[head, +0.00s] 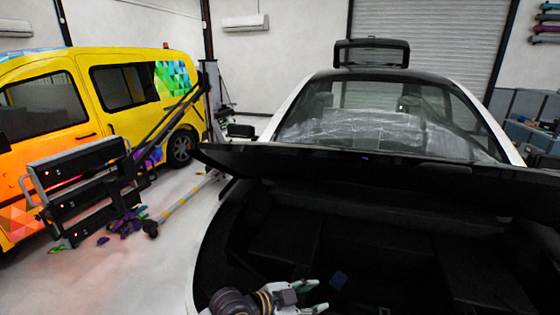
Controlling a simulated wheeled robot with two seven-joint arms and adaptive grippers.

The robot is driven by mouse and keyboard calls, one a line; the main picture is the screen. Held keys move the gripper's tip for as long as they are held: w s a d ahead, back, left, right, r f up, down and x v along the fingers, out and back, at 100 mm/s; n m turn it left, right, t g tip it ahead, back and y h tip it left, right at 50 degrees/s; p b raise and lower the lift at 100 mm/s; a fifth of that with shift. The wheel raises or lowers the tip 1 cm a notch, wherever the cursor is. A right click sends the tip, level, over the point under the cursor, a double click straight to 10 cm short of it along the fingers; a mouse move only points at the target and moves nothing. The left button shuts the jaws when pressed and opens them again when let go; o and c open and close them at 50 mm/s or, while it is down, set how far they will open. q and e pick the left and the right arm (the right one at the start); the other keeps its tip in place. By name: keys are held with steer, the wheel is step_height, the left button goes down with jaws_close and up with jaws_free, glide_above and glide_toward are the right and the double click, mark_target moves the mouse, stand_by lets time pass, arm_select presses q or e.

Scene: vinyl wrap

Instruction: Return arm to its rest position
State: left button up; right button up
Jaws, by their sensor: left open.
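My left gripper (320,296) is at the bottom edge of the head view, over the dark open compartment (270,245) of a white car. Its two pale fingertips are apart, with nothing visible between them. The arm behind it shows as a dark rounded link, cut off by the bottom edge. A small dark blue object (338,280) lies in the compartment just past the fingertips. It looks apart from them, though the depth is hard to judge. My right gripper is not in view.
The car's raised black panel (370,170) spans the view beyond the compartment. A dark wheeled rack (85,190) stands on the left, with colourful scraps (128,222) on the floor beside it. A yellow van (60,90) is behind. Pale floor (165,270) lies open left of the car.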

arm_select(q)
steer(key=s+a+f+n+g+y, duration=0.1)
steer(key=s+a+f+n+y, duration=0.35)
steer(key=a, duration=0.55)
steer(key=s+a+f+n+g+y, duration=0.1)
steer(key=s+a+f+n+y, duration=0.35)
steer(key=a, duration=0.55)
steer(key=s+a+f+n+g+y, duration=0.15)
steer(key=s+a+f+n, duration=0.35)
steer(key=a, duration=0.5)
steer(key=s+f, duration=0.2)
steer(key=f, duration=1.4)
steer(key=s+f, duration=0.2)
steer(key=f, duration=1.4)
steer(key=s+a+f+g, duration=0.1)
steer(key=s+a+f, duration=0.1)
steer(key=s+f, duration=0.7)
steer(key=s+a+f, duration=0.2)
steer(key=s+f, duration=0.8)
steer(key=s, duration=0.3)
steer(key=shift+a+g+y, duration=0.25)
steer(key=shift+g+y, duration=0.1)
steer(key=shift+y, duration=0.1)
